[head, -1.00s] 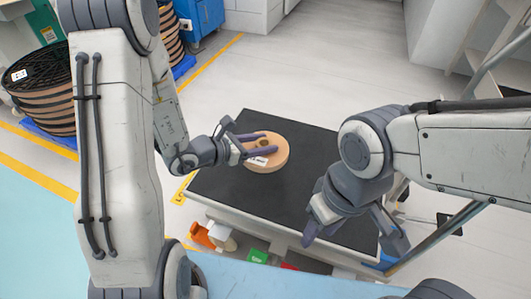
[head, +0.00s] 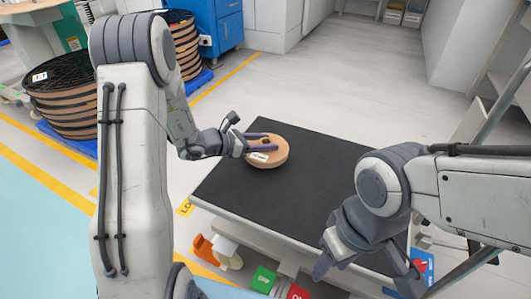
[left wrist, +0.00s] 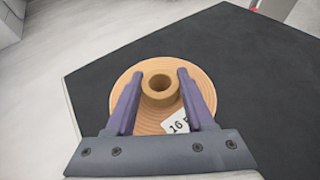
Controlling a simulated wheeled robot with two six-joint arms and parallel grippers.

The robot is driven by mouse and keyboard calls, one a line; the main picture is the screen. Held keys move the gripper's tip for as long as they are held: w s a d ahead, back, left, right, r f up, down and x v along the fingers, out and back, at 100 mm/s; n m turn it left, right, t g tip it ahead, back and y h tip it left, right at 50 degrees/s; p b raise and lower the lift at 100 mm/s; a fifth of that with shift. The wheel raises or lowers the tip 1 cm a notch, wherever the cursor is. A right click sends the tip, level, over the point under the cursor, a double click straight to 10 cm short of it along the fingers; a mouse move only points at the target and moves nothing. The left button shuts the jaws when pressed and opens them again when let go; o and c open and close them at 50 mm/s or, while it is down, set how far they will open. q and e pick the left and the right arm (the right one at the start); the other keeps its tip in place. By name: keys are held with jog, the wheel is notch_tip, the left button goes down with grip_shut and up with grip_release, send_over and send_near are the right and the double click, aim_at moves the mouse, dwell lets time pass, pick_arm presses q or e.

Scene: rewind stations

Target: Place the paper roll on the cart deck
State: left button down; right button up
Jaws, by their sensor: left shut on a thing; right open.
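The paper roll (head: 280,156) is a tan disc with a raised hollow core and a white label. It is over the far left part of the black cart deck (head: 310,190). I cannot tell whether its underside touches the deck. My left gripper (head: 270,142) is shut on the roll, with its two purple fingers on either side of the core. In the left wrist view the roll (left wrist: 202,92) lies flat between and beneath the fingers, and part of the label is hidden. My right gripper (head: 366,268) is open and empty over the deck's near right part.
Dark, banded round containers (head: 66,108) stand on blue bases at the left. A blue cabinet (head: 222,22) is behind them. Orange, green and red items (head: 263,279) show below the deck's near edge. The deck's middle is bare, and open floor lies beyond it.

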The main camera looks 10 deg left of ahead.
pick_arm(q)
jog(key=shift+f+b, duration=0.65)
jog(key=shift+f, duration=0.85)
jog(key=shift+f, duration=0.15)
jog(key=shift+c, duration=1.4)
grip_release()
